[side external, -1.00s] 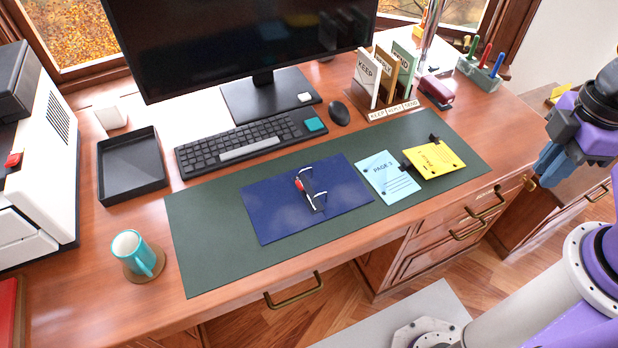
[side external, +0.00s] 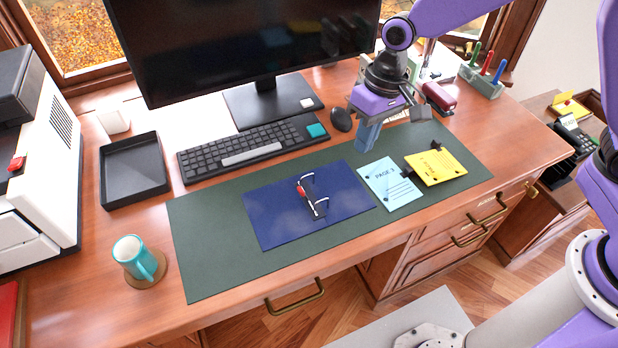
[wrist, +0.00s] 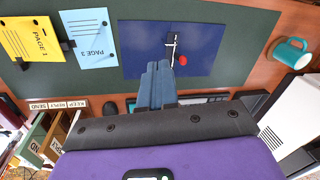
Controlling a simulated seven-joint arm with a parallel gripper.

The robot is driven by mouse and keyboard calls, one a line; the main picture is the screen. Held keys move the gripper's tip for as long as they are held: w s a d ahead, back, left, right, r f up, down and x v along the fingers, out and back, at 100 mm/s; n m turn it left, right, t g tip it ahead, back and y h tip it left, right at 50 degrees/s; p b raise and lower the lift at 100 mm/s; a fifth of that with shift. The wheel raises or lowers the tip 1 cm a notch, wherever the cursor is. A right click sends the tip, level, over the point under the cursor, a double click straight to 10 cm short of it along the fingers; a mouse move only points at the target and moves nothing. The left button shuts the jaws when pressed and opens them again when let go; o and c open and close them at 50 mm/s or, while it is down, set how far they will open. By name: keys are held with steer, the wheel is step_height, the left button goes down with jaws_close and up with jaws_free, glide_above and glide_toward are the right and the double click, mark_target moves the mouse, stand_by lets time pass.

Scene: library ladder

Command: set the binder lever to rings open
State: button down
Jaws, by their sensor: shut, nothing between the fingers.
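The binder (side external: 268,220) is a dark blue open cover lying flat on the green desk mat. At its middle is a metal ring mechanism (side external: 318,207) with two pale rings and a lever with a red tip (side external: 301,190). The binder also shows in the wrist view (wrist: 145,62), with the red lever tip (wrist: 183,60) to the right of the blue fingers. My gripper (side external: 364,146) is shut and empty, pointing down above the mat, right of and behind the binder, clear of the lever. Whether the rings are open or closed is too small to tell.
A blue page (side external: 390,186) and a yellow page (side external: 437,166) lie right of the binder. The keyboard (side external: 250,149), mouse (side external: 341,120) and monitor (side external: 240,45) stand behind it. A teal mug (side external: 139,259) is at front left. The mat (side external: 205,250) left of the binder is bare.

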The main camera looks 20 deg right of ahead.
steer(key=w+a+f+m, duration=0.2)
steer(key=w+f+m, duration=0.1)
steer(key=w, duration=0.4)
steer(key=shift+a+f, duration=0.2)
steer(key=shift+f, duration=0.7)
steer(key=shift+w, duration=0.1)
glide_toward(305, 194)
steer(key=d+f, duration=0.1)
steer(key=f, duration=0.1)
steer(key=d+f, duration=0.2)
steer(key=shift+w+d, duration=0.1)
steer(key=shift+d, duration=0.05)
steer(key=a, duration=0.1)
steer(key=a+f, duration=0.1)
steer(key=a, duration=0.1)
steer(key=shift+f, duration=0.15)
steer(key=shift+a+f, duration=0.15)
steer(key=shift+a, duration=0.25)
